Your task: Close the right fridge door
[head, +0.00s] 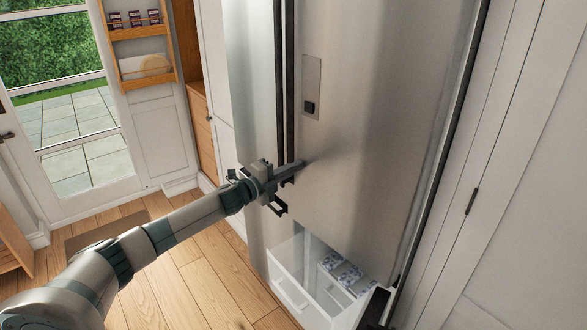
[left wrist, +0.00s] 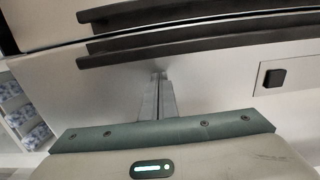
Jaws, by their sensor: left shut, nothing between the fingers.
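The right fridge door (head: 370,130) is a broad brushed-steel panel in the head view, with a small inset plate and dark button (head: 310,106). Its dark upright handle (head: 290,80) stands beside the left door's handle (head: 279,70). The doors look nearly level; I cannot tell if a small gap is left. My left gripper (head: 296,168) is shut and empty, its tips at the door face near the handle's lower end. In the left wrist view, the shut fingers (left wrist: 157,85) point at the steel face (left wrist: 215,85), just below the handle (left wrist: 180,46); contact is unclear.
An open white drawer (head: 290,292) with several blue-and-white boxes (head: 340,276) sticks out below the door. White cabinet panels (head: 510,160) stand at right. A glass door (head: 70,120) and wooden shelf (head: 137,32) are at left. The wooden floor (head: 190,285) left of the drawer is clear.

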